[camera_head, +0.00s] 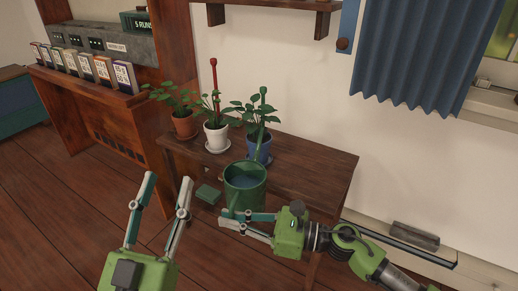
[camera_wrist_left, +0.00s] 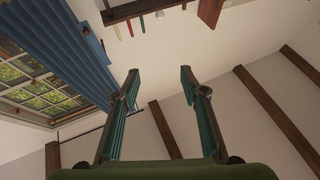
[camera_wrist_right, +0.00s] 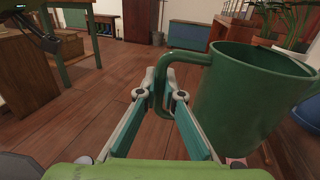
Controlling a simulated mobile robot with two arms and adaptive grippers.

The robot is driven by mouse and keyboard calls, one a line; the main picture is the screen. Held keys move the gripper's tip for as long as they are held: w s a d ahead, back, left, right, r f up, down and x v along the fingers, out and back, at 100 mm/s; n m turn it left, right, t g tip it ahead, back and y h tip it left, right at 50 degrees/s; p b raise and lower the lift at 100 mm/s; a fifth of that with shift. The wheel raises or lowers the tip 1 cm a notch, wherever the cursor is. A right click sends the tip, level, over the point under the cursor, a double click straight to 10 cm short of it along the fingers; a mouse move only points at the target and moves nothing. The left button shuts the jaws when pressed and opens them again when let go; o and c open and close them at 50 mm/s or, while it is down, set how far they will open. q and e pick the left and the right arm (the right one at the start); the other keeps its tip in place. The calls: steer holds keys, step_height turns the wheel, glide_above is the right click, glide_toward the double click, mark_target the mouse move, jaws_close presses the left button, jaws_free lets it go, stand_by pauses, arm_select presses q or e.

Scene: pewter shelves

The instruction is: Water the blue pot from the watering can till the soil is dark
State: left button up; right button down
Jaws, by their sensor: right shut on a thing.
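The green watering can (camera_head: 246,200) is upright at the table's front edge, with bluish water inside. My right gripper (camera_head: 224,220) is shut on the can's handle (camera_wrist_right: 161,88), seen in the right wrist view beside the can body (camera_wrist_right: 250,95). Whether the can touches the table is unclear.
A white pot (camera_head: 215,138) and a terracotta pot (camera_head: 185,126) with plants stand left of the blue pot on the wooden table (camera_head: 315,163). The table's right part is clear. A blue curtain (camera_head: 415,55) hangs behind.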

mark_target(230, 206)
steer(key=shift+r+p, duration=0.45)
steer(key=shift+r, duration=0.4)
steer(key=shift+r+p, duration=0.4)
steer(key=shift+r, duration=0.15)
steer(key=shift+r+p, duration=0.45)
steer(key=shift+r, duration=0.1)
arm_select(q)
step_height(230, 206, down, 17)
steer(key=a+g+y, duration=0.2)
steer(key=g+y, duration=0.1)
steer(key=g, duration=0.5)
steer(key=shift+w+r+g+p, duration=0.2)
steer(key=shift+g+p, duration=0.1)
steer(key=shift+g, duration=0.1)
arm_select(e)
steer(key=shift+r, duration=0.4)
